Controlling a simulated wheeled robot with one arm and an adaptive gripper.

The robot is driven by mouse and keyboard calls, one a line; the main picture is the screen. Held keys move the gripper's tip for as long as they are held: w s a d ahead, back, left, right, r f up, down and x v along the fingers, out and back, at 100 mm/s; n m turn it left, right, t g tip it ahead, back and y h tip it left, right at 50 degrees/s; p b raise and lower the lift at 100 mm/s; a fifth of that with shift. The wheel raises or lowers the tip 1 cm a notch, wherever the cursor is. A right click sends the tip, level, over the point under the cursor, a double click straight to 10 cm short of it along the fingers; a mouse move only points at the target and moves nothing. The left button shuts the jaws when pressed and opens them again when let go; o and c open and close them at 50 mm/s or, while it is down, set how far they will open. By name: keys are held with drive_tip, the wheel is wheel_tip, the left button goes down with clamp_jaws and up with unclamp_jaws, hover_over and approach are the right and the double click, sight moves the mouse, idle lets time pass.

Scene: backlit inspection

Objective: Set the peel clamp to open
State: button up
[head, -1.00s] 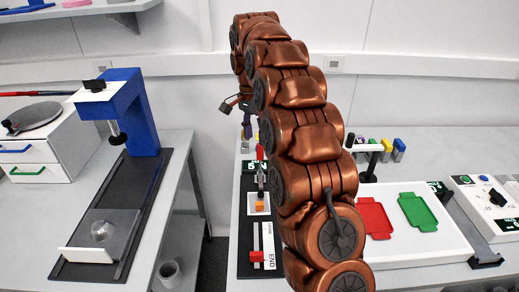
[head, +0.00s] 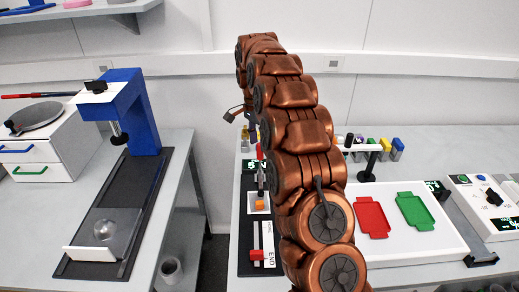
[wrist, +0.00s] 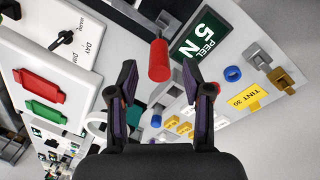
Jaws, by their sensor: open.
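The peel clamp's red handle (wrist: 159,60) stands up in the wrist view, beside a dark display reading PEEL 5 N (wrist: 201,38). My gripper (wrist: 160,78) is open and empty, its two dark fingers on either side of the line to the handle. The handle appears beyond the fingertips, and I cannot tell the exact gap. In the head view the red handle (head: 260,152) shows at the back of the black peel tester base (head: 244,225), left of my arm. My gripper (head: 234,113) is small there, and my arm hides part of the bench.
A white tray (head: 440,245) with red and green plates lies right. A blue-armed press (head: 140,110) stands left. Yellow parts (wrist: 250,97) lie near the display.

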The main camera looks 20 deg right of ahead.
sight(260, 169)
drive_tip(key=shift+s+f+p, duration=0.15)
drive_tip(key=shift+f+p, duration=0.15)
drive_tip(key=shift+f, duration=0.7)
drive_tip(key=shift+s+f+p, duration=0.15)
drive_tip(key=shift+f+p, duration=0.1)
drive_tip(key=shift+f, duration=0.7)
clamp_jaws()
